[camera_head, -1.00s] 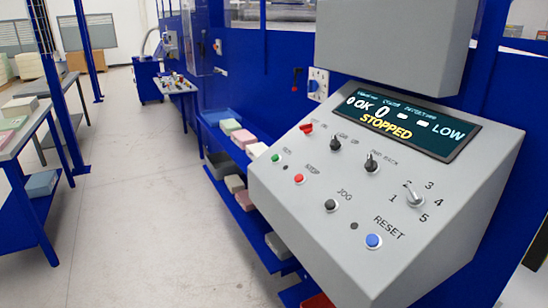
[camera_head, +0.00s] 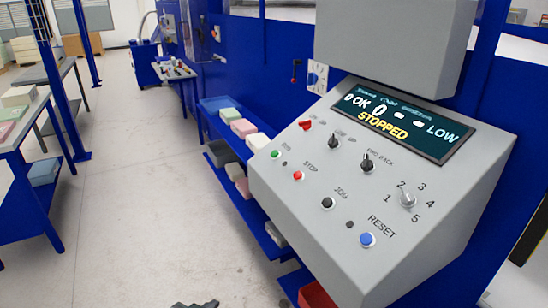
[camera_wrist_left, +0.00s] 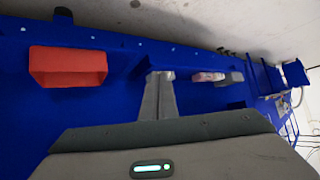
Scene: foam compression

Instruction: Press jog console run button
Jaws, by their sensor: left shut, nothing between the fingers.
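The grey slanted jog console (camera_head: 420,180) fills the right of the head view. Its green run button (camera_head: 275,154) is at the console's left edge, with a red stop button (camera_head: 298,175), a black jog button (camera_head: 327,203) and a blue reset button (camera_head: 367,239) running down to the right. The screen (camera_head: 405,117) reads STOPPED. My left gripper (camera_head: 196,304) just shows as a dark tip at the bottom edge, low and well apart from the console. In the left wrist view its fingers (camera_wrist_left: 159,76) are together and empty. My right gripper is not in view.
Blue shelves with foam blocks (camera_head: 237,129) stand left of the console. A red bin (camera_wrist_left: 68,66) shows in the left wrist view. A blue-framed table (camera_head: 22,120) stands at far left. The floor (camera_head: 140,190) between is clear.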

